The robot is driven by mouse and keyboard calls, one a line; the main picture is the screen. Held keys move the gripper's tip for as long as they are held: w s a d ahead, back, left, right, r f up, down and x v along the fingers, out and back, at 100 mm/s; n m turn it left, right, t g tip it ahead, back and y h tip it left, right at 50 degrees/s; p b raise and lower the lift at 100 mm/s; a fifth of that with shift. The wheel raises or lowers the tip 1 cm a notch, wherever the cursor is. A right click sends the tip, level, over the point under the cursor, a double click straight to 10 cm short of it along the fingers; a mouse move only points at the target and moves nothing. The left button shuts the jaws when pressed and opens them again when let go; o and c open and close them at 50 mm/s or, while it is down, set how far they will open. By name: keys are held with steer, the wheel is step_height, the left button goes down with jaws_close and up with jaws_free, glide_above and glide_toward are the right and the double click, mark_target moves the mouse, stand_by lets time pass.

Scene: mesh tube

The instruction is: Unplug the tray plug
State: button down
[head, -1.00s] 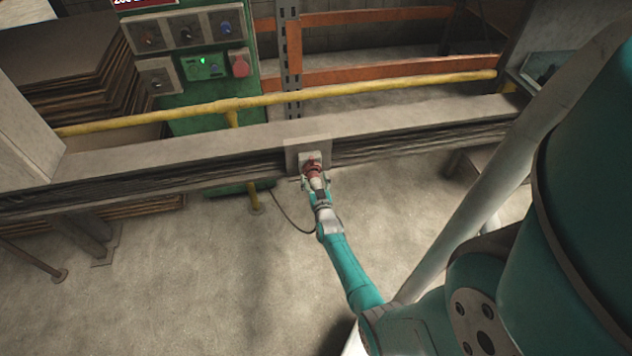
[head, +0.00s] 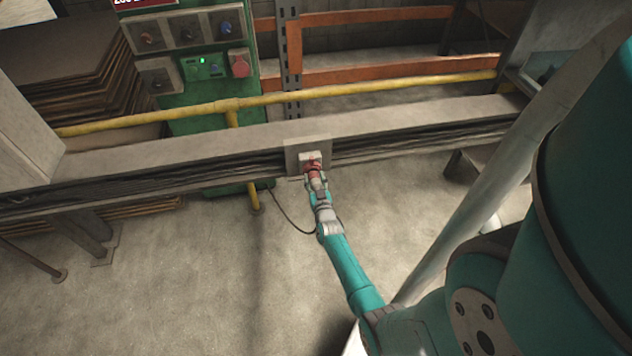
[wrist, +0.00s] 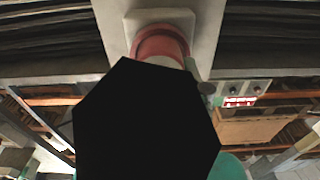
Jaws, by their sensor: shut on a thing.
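A red and pale plug (head: 315,176) is at the pale socket box (head: 311,157) on a grey plate in the middle of the cable tray (head: 225,160). My gripper (head: 317,184) is shut on the plug from the front, below the plate. In the wrist view a red collar (wrist: 160,42) shows against the pale socket box (wrist: 160,16). A black shape fills the middle of that view and hides my fingers and most of the plug. I cannot tell how deep the plug sits in the socket.
A dark cable (head: 287,212) hangs left of my gripper in a loop. The concrete floor (head: 180,280) in front is clear.

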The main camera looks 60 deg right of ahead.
steer(key=shift+v, duration=2.85)
